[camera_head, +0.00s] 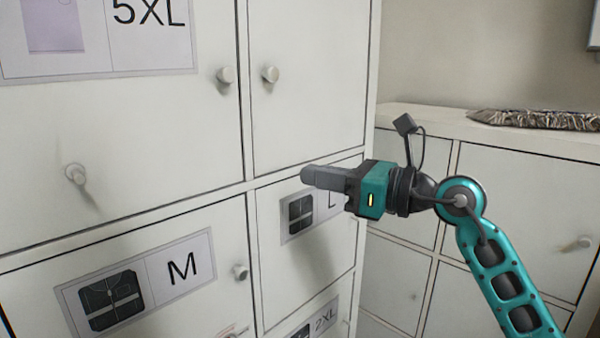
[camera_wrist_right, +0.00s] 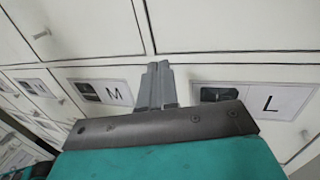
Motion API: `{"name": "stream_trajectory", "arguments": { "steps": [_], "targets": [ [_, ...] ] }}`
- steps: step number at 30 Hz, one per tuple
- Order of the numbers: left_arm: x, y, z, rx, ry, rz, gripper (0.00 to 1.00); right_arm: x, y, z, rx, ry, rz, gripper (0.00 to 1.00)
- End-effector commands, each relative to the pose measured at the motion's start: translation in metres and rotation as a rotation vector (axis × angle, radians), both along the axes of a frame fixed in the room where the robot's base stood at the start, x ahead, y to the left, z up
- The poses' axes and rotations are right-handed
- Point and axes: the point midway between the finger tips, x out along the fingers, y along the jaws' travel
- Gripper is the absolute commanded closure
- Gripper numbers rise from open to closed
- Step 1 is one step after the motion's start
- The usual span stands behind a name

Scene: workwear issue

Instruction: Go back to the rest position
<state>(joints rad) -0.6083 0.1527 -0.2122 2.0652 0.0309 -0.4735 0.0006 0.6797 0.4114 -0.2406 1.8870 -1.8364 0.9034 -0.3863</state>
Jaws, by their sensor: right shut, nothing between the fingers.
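My right gripper (camera_head: 312,176) is shut and empty. Its teal arm comes in from the right in the head view, and its fingers point left in front of the white locker doors, partly covering the L label (camera_head: 300,214). In the right wrist view its closed fingers (camera_wrist_right: 154,84) stand between the M label (camera_wrist_right: 104,92) and the L label (camera_wrist_right: 270,103). They appear apart from the doors, though the exact gap cannot be told. My left gripper is not in view.
White lockers with round knobs (camera_head: 270,74) fill the left and middle, including a 5XL door and an M door (camera_head: 240,272). A lower cabinet (camera_head: 450,125) stands at the right, with a patterned item (camera_head: 540,119) on top. All visible doors look closed.

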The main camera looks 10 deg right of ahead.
Motion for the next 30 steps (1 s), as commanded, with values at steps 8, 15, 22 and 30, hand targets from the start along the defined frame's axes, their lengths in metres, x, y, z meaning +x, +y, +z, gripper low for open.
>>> {"name": "stream_trajectory", "arguments": {
  "steps": [8,15,22,30],
  "targets": [
    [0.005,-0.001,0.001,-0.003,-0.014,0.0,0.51,-0.04,-0.033,-0.003,-0.003,0.004,-0.002,1.0],
    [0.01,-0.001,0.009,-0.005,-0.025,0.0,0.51,-0.055,-0.035,-0.006,0.077,0.057,0.032,1.0],
    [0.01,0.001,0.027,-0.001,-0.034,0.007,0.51,-0.067,-0.028,-0.031,0.68,0.451,0.144,1.0],
    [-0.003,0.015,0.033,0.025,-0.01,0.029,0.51,-0.07,-0.075,-0.14,1.623,1.085,-0.053,1.0]
  ]
}}
